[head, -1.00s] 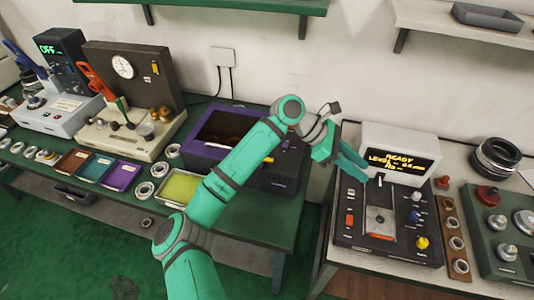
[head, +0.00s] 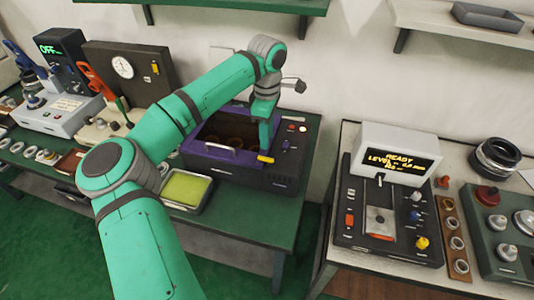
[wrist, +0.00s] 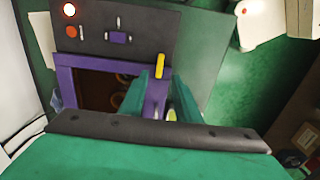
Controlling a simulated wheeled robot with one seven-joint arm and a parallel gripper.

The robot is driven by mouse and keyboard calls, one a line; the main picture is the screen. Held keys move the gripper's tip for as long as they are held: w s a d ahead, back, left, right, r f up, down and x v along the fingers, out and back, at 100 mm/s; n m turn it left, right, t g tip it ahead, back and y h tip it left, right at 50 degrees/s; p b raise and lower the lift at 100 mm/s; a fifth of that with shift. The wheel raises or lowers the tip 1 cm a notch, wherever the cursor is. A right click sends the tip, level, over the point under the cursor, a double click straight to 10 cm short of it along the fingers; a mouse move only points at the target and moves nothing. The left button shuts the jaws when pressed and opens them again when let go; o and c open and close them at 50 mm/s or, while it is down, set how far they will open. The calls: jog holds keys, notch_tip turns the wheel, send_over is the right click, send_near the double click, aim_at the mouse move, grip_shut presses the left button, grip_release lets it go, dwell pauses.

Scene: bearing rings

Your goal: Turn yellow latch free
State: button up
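The yellow latch (head: 265,159) is a small bar at the front right corner of the purple-rimmed box (head: 222,154). In the wrist view the latch (wrist: 160,66) stands upright in the picture beside the purple rim, apart from the fingertips. My gripper (head: 267,140) points down just above the latch in the head view. In the wrist view my gripper (wrist: 162,90) has its two green fingers apart with nothing between them, and the latch lies just beyond their tips. Ring shapes (wrist: 120,72) show dimly inside the box.
The box's control panel (wrist: 105,35) with a red button and a lit lamp is beside the opening. A yellow-green tray (head: 187,190) stands left of the box. A READY display unit (head: 398,155) is on the right bench. Wall shelves hang above.

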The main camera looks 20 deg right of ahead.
aim_at(267, 158)
notch_tip(267, 158, down, 8)
jog(key=shift+f, duration=0.2)
jog(key=shift+c, duration=0.3)
grip_shut()
